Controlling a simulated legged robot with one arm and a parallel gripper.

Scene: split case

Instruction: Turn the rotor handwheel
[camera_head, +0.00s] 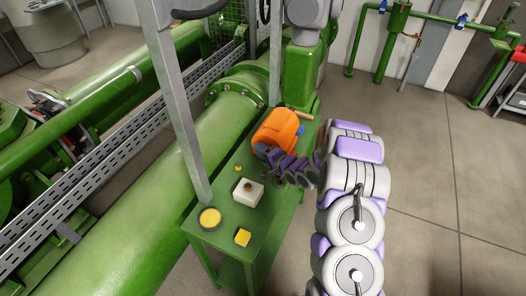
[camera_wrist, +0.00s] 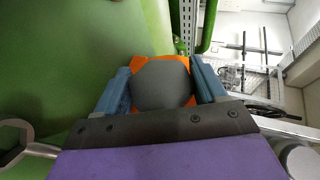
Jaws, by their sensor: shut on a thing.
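My gripper (camera_head: 268,152) is over the green table, shut on an orange tool (camera_head: 277,130). In the wrist view, the fingers (camera_wrist: 160,85) press on both sides of the tool's round dark grey end (camera_wrist: 160,83), with orange (camera_wrist: 178,62) showing around it. I cannot tell whether the tool touches the tabletop.
A large green pipe (camera_head: 120,235) and a grey post (camera_head: 177,95) stand left. Open floor (camera_head: 440,170) lies right.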

